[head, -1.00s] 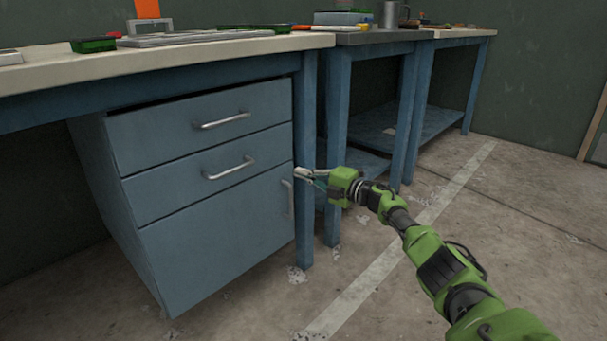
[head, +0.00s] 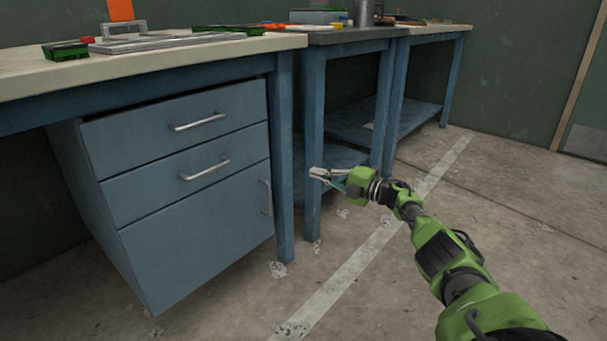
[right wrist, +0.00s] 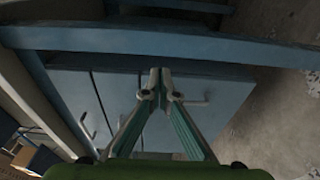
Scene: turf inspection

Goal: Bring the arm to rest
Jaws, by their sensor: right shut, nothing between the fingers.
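My right gripper (head: 318,173) reaches in from the lower right in the head view, on my green and black arm. It is in front of the blue leg of the middle bench, to the right of the drawer cabinet, with nothing in it. In the right wrist view its two fingers (right wrist: 160,80) meet at the tips. The blue cabinet (head: 195,225) and its drawer handles lie beyond the fingers there. My left gripper is not in either view.
A light-topped workbench (head: 30,88) stands over the cabinet at left, with tools and green boxes on top. A dark-topped bench (head: 350,36) and another bench (head: 440,31) continue to the right. The concrete floor at right is clear, with a pale painted line (head: 345,275).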

